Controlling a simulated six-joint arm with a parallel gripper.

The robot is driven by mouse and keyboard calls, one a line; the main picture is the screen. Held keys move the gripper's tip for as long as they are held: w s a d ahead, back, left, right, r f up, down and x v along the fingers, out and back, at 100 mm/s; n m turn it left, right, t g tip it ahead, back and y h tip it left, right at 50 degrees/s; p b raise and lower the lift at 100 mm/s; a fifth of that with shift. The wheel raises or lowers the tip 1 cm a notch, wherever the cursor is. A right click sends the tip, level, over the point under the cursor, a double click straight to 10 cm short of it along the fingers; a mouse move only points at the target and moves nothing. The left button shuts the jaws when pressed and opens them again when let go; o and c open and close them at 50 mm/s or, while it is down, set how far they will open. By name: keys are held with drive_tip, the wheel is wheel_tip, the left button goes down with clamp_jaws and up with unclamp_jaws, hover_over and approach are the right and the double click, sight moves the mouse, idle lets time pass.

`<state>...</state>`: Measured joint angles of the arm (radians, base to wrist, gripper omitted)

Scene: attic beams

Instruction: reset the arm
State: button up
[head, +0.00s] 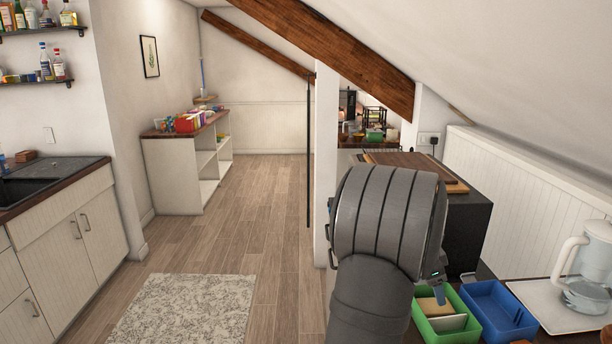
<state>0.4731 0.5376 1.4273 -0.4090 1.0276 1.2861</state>
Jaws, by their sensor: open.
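My own dark grey arm fills the lower right middle of the head view and rises in front of a white post. My gripper (438,290) is mostly hidden behind my arm; only a small part with a green light and a bluish tip shows at its right side. It is open, and nothing is seen held in it. The visible tip is over or close to a green bin (447,324); I cannot tell its height above it.
A blue bin (499,310) stands right of the green one. A dark cabinet with a wooden board (408,160) stands behind my arm. A sloping beam (330,45) hangs overhead. The floor (255,210) at left centre is open.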

sight(433, 306)
drive_tip(key=x, duration=0.4)
drive_tip(key=shift+a+f, duration=0.1)
drive_tip(key=shift+a, duration=0.1)
drive_tip(key=shift+r, duration=0.35)
drive_tip(key=shift+f, duration=0.1)
